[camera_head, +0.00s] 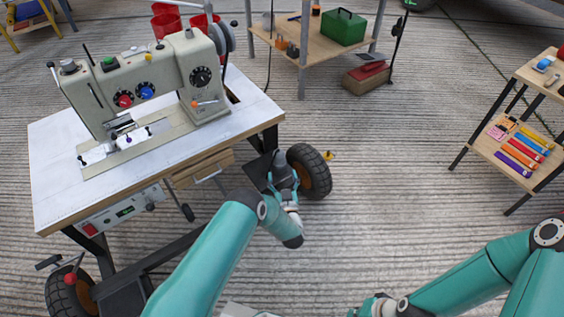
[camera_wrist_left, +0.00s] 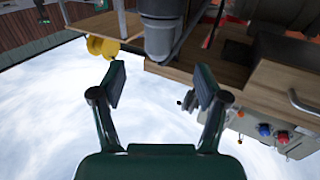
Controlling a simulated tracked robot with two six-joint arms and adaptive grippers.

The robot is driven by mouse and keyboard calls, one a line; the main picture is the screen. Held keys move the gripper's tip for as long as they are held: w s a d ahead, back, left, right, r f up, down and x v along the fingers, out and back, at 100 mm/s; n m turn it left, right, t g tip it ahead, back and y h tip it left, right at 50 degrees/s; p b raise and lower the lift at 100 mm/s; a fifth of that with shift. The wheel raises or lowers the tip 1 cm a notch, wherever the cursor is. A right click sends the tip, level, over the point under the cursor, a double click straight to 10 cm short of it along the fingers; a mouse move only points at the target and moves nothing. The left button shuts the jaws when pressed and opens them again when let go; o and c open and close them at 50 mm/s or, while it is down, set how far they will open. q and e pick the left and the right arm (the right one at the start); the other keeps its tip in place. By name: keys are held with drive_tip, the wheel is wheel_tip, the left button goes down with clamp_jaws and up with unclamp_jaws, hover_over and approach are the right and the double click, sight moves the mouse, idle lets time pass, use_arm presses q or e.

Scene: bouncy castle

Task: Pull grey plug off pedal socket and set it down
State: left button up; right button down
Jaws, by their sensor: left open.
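My left gripper (camera_head: 281,172) is at the right end of the sewing table, beside the wheel; its fingers are hard to make out there. In the left wrist view the left gripper (camera_wrist_left: 161,84) is open, with nothing between its fingertips. A dark grey cylindrical part (camera_wrist_left: 160,36), which looks like the grey plug, is ahead of the fingers beside the wooden table edge, apart from them. I cannot tell plug from pedal socket there, and the arm hides that spot in the head view. My right arm reaches the bottom edge with its gripper cut off.
A sewing machine (camera_head: 160,85) stands on the white-topped table (camera_head: 52,165). A drawer (camera_head: 203,167) and control box (camera_head: 122,211) hang below it. A black wheel (camera_head: 316,172) is close to my left gripper. A wooden shelf (camera_head: 545,95) stands right; the middle floor is clear.

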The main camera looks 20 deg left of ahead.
sight(279, 152)
use_arm(q)
drive_tip(key=b+x, duration=0.3)
drive_tip(key=x, duration=0.5)
drive_tip(key=shift+w+a+f, duration=0.1)
drive_tip(key=shift+w+f, duration=0.05)
drive_tip(key=shift+w, duration=0.1)
drive_tip(key=shift+w+a+b, duration=0.15)
drive_tip(key=shift+w+b, duration=0.15)
drive_tip(key=shift+w, duration=0.05)
drive_tip(key=c, duration=1.3)
drive_tip(key=shift+r, duration=0.35)
drive_tip(key=shift+c, duration=0.2)
drive_tip(key=shift+r+p, duration=1.65)
drive_tip(key=shift+r, duration=0.45)
